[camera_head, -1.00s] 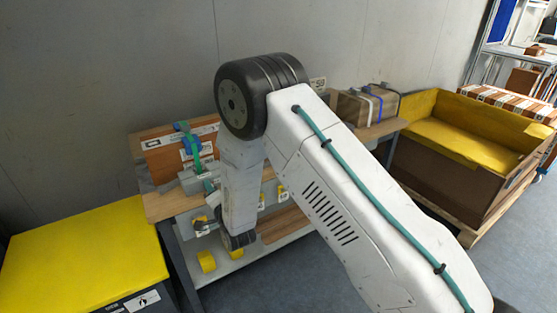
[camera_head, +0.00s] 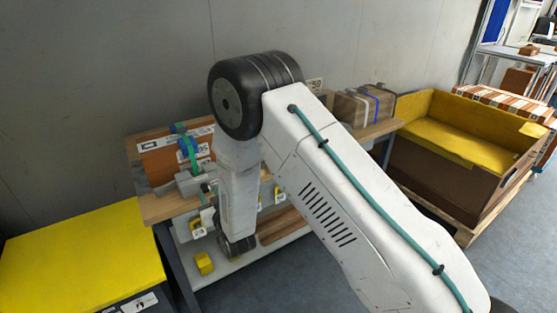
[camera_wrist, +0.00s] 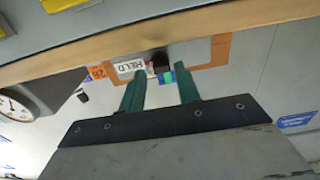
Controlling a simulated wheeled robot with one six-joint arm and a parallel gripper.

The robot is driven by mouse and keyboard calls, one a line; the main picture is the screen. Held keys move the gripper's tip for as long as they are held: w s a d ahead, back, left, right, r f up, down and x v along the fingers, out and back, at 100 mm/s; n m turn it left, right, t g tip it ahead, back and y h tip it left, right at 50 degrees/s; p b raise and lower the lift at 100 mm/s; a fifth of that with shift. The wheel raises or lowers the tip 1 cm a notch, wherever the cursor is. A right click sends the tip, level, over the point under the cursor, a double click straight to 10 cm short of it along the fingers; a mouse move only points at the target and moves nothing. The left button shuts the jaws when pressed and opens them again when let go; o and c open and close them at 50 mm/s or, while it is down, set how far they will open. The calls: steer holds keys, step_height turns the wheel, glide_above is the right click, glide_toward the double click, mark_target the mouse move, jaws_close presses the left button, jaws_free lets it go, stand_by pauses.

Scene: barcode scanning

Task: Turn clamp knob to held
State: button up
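In the wrist view a small dark knob (camera_wrist: 161,61) with green and blue parts at its lower end stands below a wooden edge, against an orange-bordered panel. A white label reading HELD (camera_wrist: 130,67) is just left of it. My gripper (camera_wrist: 160,76) has two teal fingers spread apart. The knob appears between and just beyond their tips; I cannot tell whether they touch it. In the head view my arm hides most of the gripper and the knob.
A round gauge (camera_wrist: 14,104) is at left in the wrist view. A yellow-topped case (camera_head: 80,260) and a yellow-lined crate (camera_head: 460,130) flank the bench.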

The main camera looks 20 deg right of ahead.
steer(key=v, duration=0.6)
steer(key=w+d+r+m+g+h, duration=0.15)
steer(key=d+r+g, duration=0.35)
steer(key=r, duration=0.6)
steer(key=s+d+r+g+h, duration=0.1)
steer(key=s+d+r+g, duration=0.3)
steer(key=s+d+r, duration=0.5)
steer(key=shift+s+d+r+g+h, duration=0.25)
steer(key=shift+s+d+g+h, duration=0.1)
steer(key=shift+s+d, duration=0.85)
steer(key=s+d+r+g, duration=0.2)
steer(key=s+d, duration=0.1)
steer(key=s, duration=0.6)
steer(key=s+d+r+m+g+h, duration=0.1)
steer(key=s+d+r+g, duration=0.1)
steer(key=s, duration=0.7)
steer(key=s+d+r+g, duration=0.2)
steer(key=s+d, duration=0.2)
steer(key=s, duration=0.5)
steer(key=shift+s+d+r+m+h, duration=0.3)
steer(key=shift+s+m+h, duration=0.05)
steer(key=shift+s+h, duration=0.05)
